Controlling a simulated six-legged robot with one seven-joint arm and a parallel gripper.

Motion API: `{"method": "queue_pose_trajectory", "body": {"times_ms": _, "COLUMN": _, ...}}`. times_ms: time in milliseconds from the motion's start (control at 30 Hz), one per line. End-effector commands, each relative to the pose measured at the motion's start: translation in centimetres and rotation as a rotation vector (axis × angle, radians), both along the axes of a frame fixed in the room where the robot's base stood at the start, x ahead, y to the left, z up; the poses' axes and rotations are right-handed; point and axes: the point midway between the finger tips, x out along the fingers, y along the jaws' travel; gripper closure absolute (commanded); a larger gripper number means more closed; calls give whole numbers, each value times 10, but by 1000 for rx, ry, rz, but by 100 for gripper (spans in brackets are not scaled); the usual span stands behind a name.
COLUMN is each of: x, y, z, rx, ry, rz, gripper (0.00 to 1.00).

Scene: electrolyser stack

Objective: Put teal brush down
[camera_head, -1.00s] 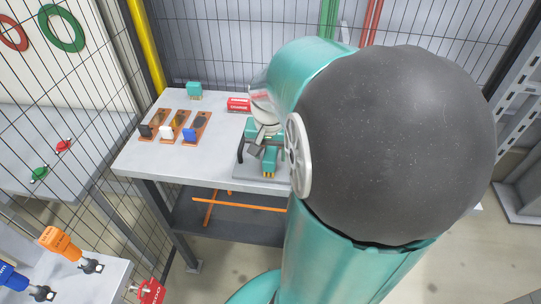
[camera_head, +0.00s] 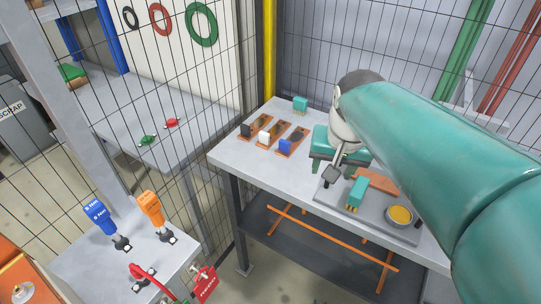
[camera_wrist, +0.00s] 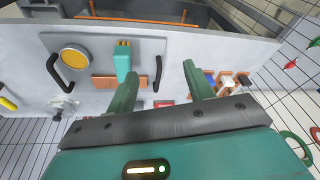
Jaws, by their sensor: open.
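The teal brush (camera_head: 357,192) with yellow bristles rests on the grey tray (camera_head: 340,199), beside a copper plate (camera_head: 378,181). In the wrist view the brush (camera_wrist: 122,62) overlaps the copper plate (camera_wrist: 103,82), bristles pointing to the tray's edge. My gripper (camera_wrist: 160,69) is open. Its two fingers are apart with nothing between them. The brush lies left of the gap, just past the left fingertip; I cannot tell whether they touch. In the head view, my arm partly hides the tray, and the fingertips are hard to make out.
A round yellow-filled dish (camera_head: 400,215) sits on the tray, which has black handles (camera_wrist: 158,73). Copper plates with black, white and blue blocks (camera_head: 285,146) stand left on the table, a teal block (camera_head: 300,103) behind them. Wire mesh fencing (camera_head: 205,90) borders the table.

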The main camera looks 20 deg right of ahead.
Motion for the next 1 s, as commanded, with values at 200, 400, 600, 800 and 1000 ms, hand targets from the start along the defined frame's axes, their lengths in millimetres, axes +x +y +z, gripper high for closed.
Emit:
{"method": "queue_pose_trajectory", "body": {"times_ms": 200, "x": -26, "y": 96, "z": 2, "rx": -82, "ry": -159, "rz": 399, "gripper": 48}}
{"method": "queue_pose_trajectory", "body": {"times_ms": 400, "x": -39, "y": 125, "z": -2, "rx": -123, "ry": -219, "rz": 547, "gripper": 48}}
{"method": "queue_pose_trajectory", "body": {"times_ms": 600, "x": -40, "y": 126, "z": -2, "rx": -125, "ry": -219, "rz": 553, "gripper": 48}}
{"method": "queue_pose_trajectory", "body": {"times_ms": 800, "x": -40, "y": 126, "z": -2, "rx": -124, "ry": -219, "rz": 551, "gripper": 48}}
{"method": "queue_pose_trajectory", "body": {"times_ms": 1000, "x": -39, "y": 126, "z": -2, "rx": -123, "ry": -219, "rz": 550, "gripper": 48}}
